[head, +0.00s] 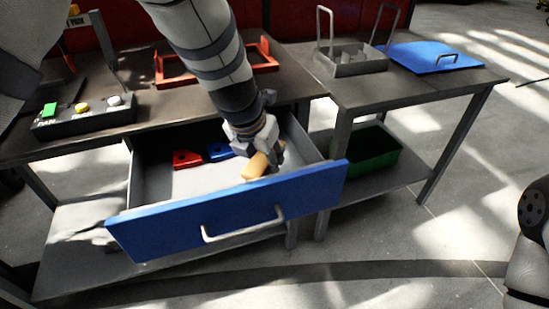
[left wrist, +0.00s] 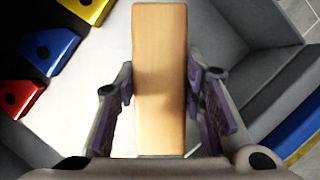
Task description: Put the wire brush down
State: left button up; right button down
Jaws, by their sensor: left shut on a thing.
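The wire brush shows as a tan wooden block (head: 256,167) in the head view, low inside the open drawer (head: 230,219). My left gripper (head: 262,150) reaches down into the drawer and is shut on the brush. In the left wrist view the brush (left wrist: 159,75) stands between the two fingers of the left gripper (left wrist: 160,110). Its bristles do not show. I cannot tell whether the brush touches the drawer floor. In the head view only part of my right arm shows at the right edge, and its gripper is out of view.
A red block (head: 187,159) and a blue block (head: 219,150) lie at the drawer's back; a yellow one (left wrist: 17,97) shows in the wrist view. The drawer's left floor is clear. A green bin (head: 372,153) stands on the lower shelf. A button box (head: 85,119) sits on the bench.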

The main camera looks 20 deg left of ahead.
pick_arm(q)
notch_tip(320, 180, down, 5)
jog(key=shift+r+b, duration=0.1)
jog(key=shift+b, duration=0.2)
jog(key=shift+r, duration=0.1)
pick_arm(e)
jog(key=shift+s+f, duration=0.3)
jog(key=shift+f, duration=0.05)
pick_arm(q)
jog(key=o, duration=1.2)
jog(key=p+v, duration=0.1)
jog(key=v, duration=0.6)
jog(key=p+v, duration=0.1)
jog(key=v, duration=0.3)
jog(key=shift+w+r+p, duration=0.2)
jog(key=shift+r+p, duration=0.05)
jog(key=shift+p, duration=0.05)
jog(key=shift+s+a+r, duration=0.1)
jog(key=shift+s+r, duration=0.2)
jog(key=shift+r, duration=0.05)
pick_arm(e)
jog(key=shift+t, duration=0.6)
jog(key=w+r, duration=0.3)
jog(key=shift+w+r, duration=0.1)
jog(key=shift+w, duration=0.05)
